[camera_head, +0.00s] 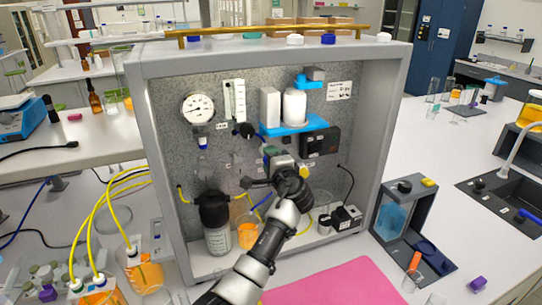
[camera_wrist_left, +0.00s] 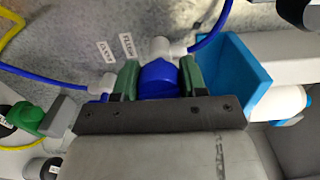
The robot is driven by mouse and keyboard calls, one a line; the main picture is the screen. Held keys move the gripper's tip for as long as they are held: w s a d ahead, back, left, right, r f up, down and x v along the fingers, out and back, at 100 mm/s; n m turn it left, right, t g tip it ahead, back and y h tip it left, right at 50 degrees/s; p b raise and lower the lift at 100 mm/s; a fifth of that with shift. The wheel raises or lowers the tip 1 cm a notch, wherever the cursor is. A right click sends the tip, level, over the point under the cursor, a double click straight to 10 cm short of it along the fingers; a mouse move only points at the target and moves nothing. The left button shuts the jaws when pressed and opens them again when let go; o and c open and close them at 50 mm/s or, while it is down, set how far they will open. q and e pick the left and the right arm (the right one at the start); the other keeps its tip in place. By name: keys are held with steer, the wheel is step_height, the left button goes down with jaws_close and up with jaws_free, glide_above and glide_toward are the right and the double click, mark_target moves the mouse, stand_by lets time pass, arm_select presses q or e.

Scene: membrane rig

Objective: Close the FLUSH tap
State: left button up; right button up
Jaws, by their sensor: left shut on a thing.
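The FLUSH tap shows in the left wrist view as a blue handle (camera_wrist_left: 158,78) on a white fitting (camera_wrist_left: 160,48), beside a label reading FLUSH (camera_wrist_left: 127,46). My left gripper (camera_wrist_left: 158,82) has its green fingers on either side of the blue handle, shut on it. In the head view my left arm reaches up from the bottom, and the left gripper (camera_head: 270,153) is at the rig's back panel, below the blue shelf. There the gripper and arm hide the tap handle. My right gripper is in neither view.
The grey rig frame (camera_head: 153,150) surrounds the panel. A blue shelf (camera_head: 293,128) is just above the gripper. A dark-capped bottle (camera_head: 217,240) and an orange beaker (camera_head: 248,232) stand inside below. Blue tubing (camera_wrist_left: 210,32) and another green-handled fitting (camera_wrist_left: 30,120) are close by.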

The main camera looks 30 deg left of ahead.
arm_select(q)
steer(key=shift+a+r+m+p, duration=0.15)
steer(key=shift+m+p, duration=0.15)
steer(key=shift+m, duration=0.3)
steer(key=o, duration=0.9)
steer(key=shift+o, duration=0.2)
